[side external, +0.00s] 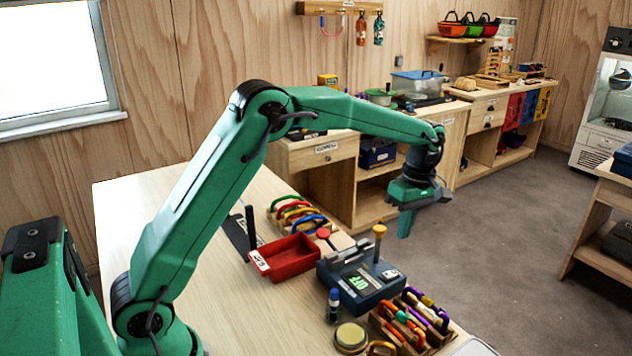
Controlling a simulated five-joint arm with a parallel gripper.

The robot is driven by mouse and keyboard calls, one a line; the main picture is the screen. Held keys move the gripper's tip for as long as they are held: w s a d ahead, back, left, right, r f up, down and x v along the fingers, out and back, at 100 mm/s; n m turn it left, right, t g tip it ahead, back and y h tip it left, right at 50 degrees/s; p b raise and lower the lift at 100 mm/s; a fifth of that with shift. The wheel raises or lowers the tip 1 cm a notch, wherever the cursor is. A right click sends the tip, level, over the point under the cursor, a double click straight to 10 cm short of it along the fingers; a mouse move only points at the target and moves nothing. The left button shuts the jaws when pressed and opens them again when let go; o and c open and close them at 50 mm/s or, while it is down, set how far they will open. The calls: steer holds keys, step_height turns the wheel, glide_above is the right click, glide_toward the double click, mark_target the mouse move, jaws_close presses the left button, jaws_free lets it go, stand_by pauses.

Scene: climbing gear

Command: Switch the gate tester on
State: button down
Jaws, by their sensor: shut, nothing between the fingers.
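The gate tester appears to be the dark blue box (350,295) near the right end of the wooden table. It has a lit green display whose text looks like "OFF", a small pale switch panel (389,274) on its right side and a metal bar along its top. A yellow-topped post (379,243) stands at its back right. My gripper (404,232) is shut and empty, pointing down. In the picture it is above and right of the tester, apart from it. The switch's exact position is too small to tell.
A red tray (285,262) is left of the tester, with a carabiner rack (300,217) behind. The table's left part (135,215) is clear.

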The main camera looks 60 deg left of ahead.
mark_target(387, 277)
steer(key=shift+w+r, duration=0.2)
steer(key=shift+r, duration=0.85)
steer(key=shift+w+r, duration=0.2)
steer(key=shift+r, duration=0.85)
steer(key=shift+s+d+r+g, duration=0.15)
steer(key=shift+s+g, duration=0.15)
steer(key=shift+s, duration=0.35)
steer(key=shift+f, duration=0.2)
steer(key=s+f, duration=0.1)
steer(key=f, duration=0.8)
steer(key=s+f, duration=0.1)
steer(key=f, duration=0.3)
steer(key=shift+s+f, duration=0.25)
steer(key=shift+s, duration=0.1)
